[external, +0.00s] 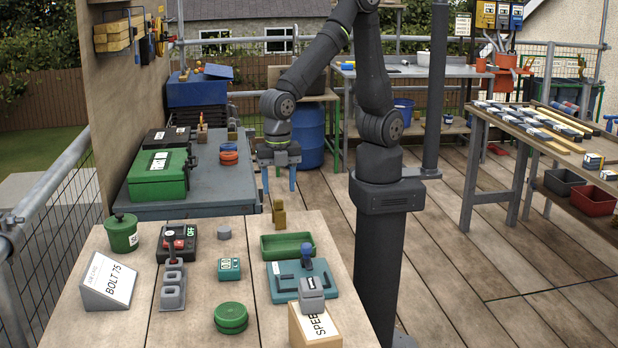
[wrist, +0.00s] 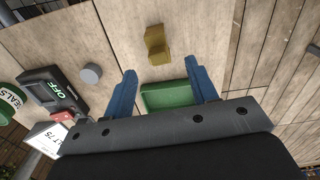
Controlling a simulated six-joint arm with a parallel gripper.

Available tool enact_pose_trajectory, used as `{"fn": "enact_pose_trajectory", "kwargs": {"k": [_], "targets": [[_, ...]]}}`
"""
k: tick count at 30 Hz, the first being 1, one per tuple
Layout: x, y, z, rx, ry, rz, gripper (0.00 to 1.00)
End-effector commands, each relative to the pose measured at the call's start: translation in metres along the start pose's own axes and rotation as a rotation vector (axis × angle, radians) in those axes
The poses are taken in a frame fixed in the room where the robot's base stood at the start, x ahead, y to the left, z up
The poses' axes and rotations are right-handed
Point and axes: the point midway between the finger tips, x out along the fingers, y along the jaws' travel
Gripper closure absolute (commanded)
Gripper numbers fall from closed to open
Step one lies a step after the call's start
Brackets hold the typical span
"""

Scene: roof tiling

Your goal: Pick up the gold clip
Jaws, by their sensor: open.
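The gold clip (external: 279,214) stands near the far edge of the wooden table, behind the green tray. In the wrist view the clip (wrist: 157,45) is a stepped gold block on bare planks, ahead of the fingertips and roughly centred between them. My gripper (external: 279,188) has two blue fingers pointing down, spread apart with nothing between them, above the clip. In the wrist view my gripper (wrist: 161,78) shows the same two open fingers. The clip looks apart from both fingers.
The green tray (external: 288,246) lies just in front of the clip. A grey cylinder (external: 224,233) and a black box with a red part (external: 177,243) stand to the left. A blue-green fixture (external: 290,284) is nearer the front. Planks around the clip are clear.

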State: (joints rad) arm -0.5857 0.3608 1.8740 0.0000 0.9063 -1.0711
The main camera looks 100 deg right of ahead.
Motion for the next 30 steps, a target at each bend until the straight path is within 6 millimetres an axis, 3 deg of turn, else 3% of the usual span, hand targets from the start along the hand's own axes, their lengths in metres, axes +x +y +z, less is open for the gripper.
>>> {"fn": "enact_pose_trajectory", "kwargs": {"k": [12, 21, 29, 30], "targets": [[0.048, 0.002, 0.001, 0.0, -0.002, -0.002, 0.47], [0.053, 0.003, 0.001, 0.0, -0.001, 0.0, 0.47], [0.052, 0.003, 0.001, 0.0, -0.001, 0.0, 0.96], [0.052, 0.003, 0.001, 0.0, -0.001, 0.0, 0.96]]}}
